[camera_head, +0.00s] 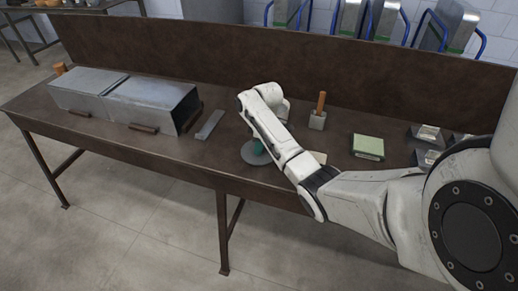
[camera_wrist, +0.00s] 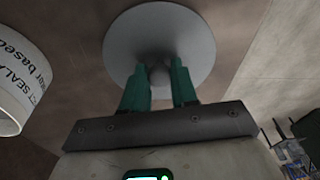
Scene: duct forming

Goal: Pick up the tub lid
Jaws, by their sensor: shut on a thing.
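The tub lid (camera_wrist: 160,35) is a round grey disc with a small knob in its middle. In the wrist view the two green fingers of my gripper (camera_wrist: 160,78) are shut on the knob from both sides. In the head view the lid (camera_head: 250,156) shows as a dark grey disc near the front of the bench, under my gripper (camera_head: 258,147). Whether it touches the bench top is hard to tell. A white tub (camera_wrist: 18,85) with printed sealant lettering stands at the left of the wrist view.
On the brown bench (camera_head: 120,136), a sheet-metal duct (camera_head: 150,100) lies left and a flat metal strip (camera_head: 209,125) lies beside it. A wooden-handled tool (camera_head: 318,118) stands behind my arm. A green block (camera_head: 368,147) and several metal pieces (camera_head: 428,134) are to the right. A raised back panel (camera_head: 250,61) bounds the bench.

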